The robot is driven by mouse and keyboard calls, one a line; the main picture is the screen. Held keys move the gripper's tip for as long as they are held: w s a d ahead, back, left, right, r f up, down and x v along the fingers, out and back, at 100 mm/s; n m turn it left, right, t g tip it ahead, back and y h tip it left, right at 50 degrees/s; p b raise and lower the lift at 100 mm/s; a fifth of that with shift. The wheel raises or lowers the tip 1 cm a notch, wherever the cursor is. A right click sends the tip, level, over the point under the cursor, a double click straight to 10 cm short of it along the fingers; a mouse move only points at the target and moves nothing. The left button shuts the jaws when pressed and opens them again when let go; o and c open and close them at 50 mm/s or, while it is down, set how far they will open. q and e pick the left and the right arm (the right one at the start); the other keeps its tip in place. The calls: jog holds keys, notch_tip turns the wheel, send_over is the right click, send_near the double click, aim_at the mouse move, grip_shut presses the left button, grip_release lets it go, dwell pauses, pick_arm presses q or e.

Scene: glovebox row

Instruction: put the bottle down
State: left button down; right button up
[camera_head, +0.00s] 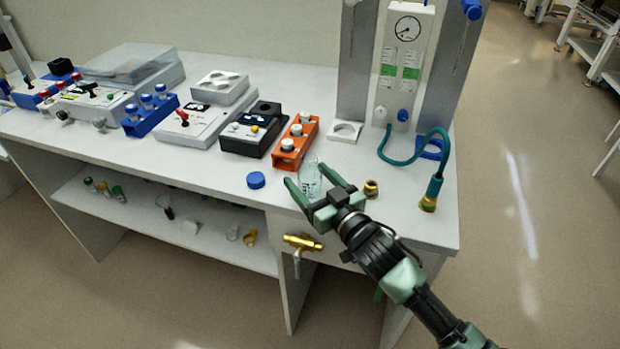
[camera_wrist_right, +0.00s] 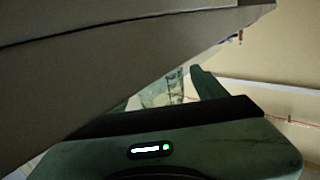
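A clear glass bottle (camera_head: 310,178) with dark markings stands near the front edge of the white bench, apparently upright. My right gripper (camera_head: 306,175) reaches in from the front right, its two green fingers spread to either side of the bottle. In the right wrist view the bottle (camera_wrist_right: 162,90) shows ahead of the palm, with a narrow gap between it and the right-hand finger (camera_wrist_right: 207,84). The other finger is mostly hidden there by a grey slab. The bottle's base is partly covered by the gripper in the head view. My left gripper is not in view.
A blue cap (camera_head: 256,180) lies left of the bottle, and an orange rack (camera_head: 296,143) with white-capped vials stands behind. A brass fitting (camera_head: 371,188) and a teal hose (camera_head: 410,160) are to the right. A brass tap (camera_head: 303,243) juts from the bench front.

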jog(key=shift+r, duration=0.2)
jog(key=v, duration=1.2)
jog(key=shift+b, duration=0.35)
